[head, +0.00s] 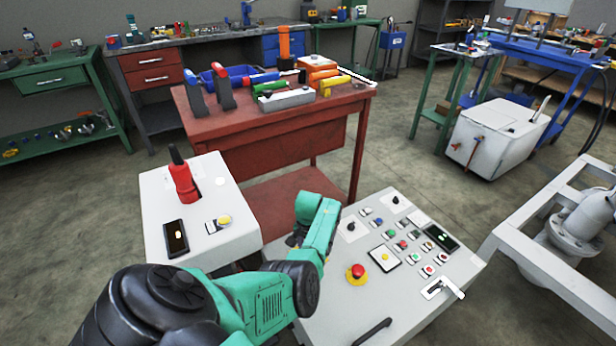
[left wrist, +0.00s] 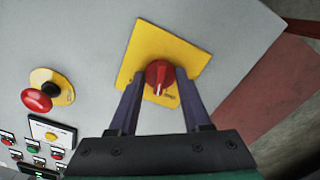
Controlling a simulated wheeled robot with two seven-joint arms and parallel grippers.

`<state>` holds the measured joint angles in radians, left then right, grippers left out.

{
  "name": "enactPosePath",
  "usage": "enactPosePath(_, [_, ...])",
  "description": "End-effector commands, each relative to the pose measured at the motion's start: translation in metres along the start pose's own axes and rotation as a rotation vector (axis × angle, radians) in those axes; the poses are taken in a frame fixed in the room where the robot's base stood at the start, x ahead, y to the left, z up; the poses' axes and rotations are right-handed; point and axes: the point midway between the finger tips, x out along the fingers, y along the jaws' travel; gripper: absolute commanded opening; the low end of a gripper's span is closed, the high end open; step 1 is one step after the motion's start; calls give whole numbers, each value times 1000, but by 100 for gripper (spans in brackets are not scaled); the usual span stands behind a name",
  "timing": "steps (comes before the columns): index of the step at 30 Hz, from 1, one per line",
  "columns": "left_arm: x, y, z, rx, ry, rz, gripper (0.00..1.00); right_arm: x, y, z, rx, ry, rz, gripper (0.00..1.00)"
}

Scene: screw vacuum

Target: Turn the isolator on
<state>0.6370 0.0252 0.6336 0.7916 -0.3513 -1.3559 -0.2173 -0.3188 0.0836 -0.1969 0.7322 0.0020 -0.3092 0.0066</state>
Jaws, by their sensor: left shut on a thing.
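The isolator is a red rotary knob (left wrist: 158,73) on a square yellow plate (left wrist: 150,45), set in a pale grey panel. In the left wrist view its white mark points down the picture, toward my gripper's body. My left gripper (left wrist: 160,84) is shut on the knob, one dark finger on each side of it. In the head view my teal left arm reaches over the control console (head: 335,318), and its hand hides the isolator and the fingers. My right gripper is in neither view.
A red mushroom button (head: 357,270) and several small buttons are on the console near the hand. A grey box with a red-handled switch (head: 182,180) stands to the left. A red workbench (head: 270,140) with tools stands behind; a white frame (head: 565,285) is at right.

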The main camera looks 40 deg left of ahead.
Motion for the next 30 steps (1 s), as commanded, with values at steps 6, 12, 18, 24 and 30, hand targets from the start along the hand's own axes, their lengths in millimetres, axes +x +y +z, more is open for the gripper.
enactPosePath(6, [-4, -2, -1, 204, 1, -4, 0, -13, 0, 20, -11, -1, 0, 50])
enactPosePath(12, [-3, -2, -1, 395, 1, -4, 0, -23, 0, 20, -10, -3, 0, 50])
enactPosePath(18, [-3, -1, -1, 583, 2, -4, 0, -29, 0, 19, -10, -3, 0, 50])
enactPosePath(24, [-2, -1, -2, 765, 3, -4, 0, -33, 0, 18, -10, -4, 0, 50])
enactPosePath(30, [-2, 0, -2, 912, 5, -4, 0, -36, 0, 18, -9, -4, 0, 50])
